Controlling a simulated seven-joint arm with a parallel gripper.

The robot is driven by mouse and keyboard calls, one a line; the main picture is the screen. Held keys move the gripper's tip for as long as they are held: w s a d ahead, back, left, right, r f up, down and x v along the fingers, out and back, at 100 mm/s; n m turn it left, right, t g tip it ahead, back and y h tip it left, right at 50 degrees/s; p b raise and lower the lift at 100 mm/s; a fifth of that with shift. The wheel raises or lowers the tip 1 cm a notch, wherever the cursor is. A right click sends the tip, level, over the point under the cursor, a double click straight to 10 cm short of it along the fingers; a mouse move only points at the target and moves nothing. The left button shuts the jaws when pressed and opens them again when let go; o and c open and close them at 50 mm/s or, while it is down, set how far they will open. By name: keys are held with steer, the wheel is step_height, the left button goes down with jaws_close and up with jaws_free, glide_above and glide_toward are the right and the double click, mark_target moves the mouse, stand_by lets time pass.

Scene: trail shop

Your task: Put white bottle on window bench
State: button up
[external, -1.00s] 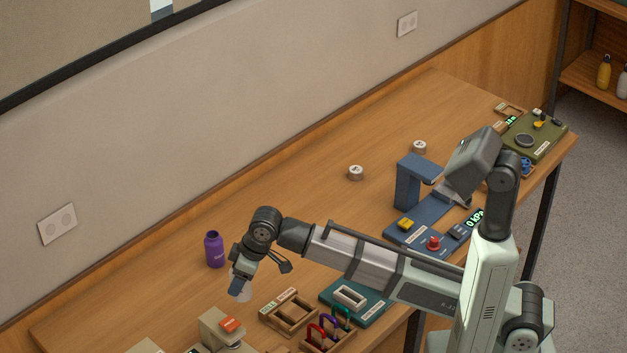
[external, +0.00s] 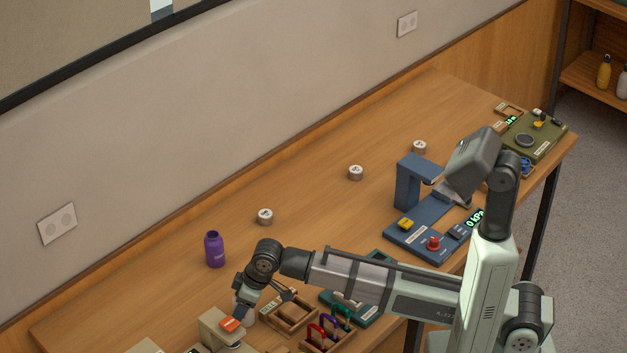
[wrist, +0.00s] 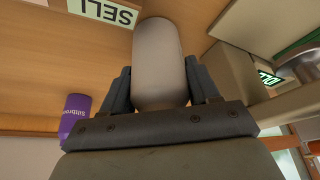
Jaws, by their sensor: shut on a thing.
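My gripper (external: 241,308) is low over the front left of the wooden bench, beside a beige device with an orange panel. In the wrist view my gripper (wrist: 160,88) is shut on a plain whitish cylinder, the white bottle (wrist: 158,55), with one finger on each side. In the external view only a pale part of the bottle (external: 249,313) shows beside the fingers. Whether its lower end touches the bench is hidden. No surface is labelled as the window bench; the wooden bench (external: 310,215) runs along the wall.
A purple bottle (external: 214,250) stands behind my gripper. A wooden tray (external: 290,312), a rack of coloured carabiners (external: 328,332) and the beige device (external: 215,328) crowd the front. Small grey tins (external: 265,216) stand towards the wall, with clear bench between them.

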steer(key=shift+f, duration=0.15)
steer(key=o, duration=1.2)
steer(key=v, duration=1.2)
steer(key=shift+a, duration=0.1)
steer(key=shift+c, duration=0.5)
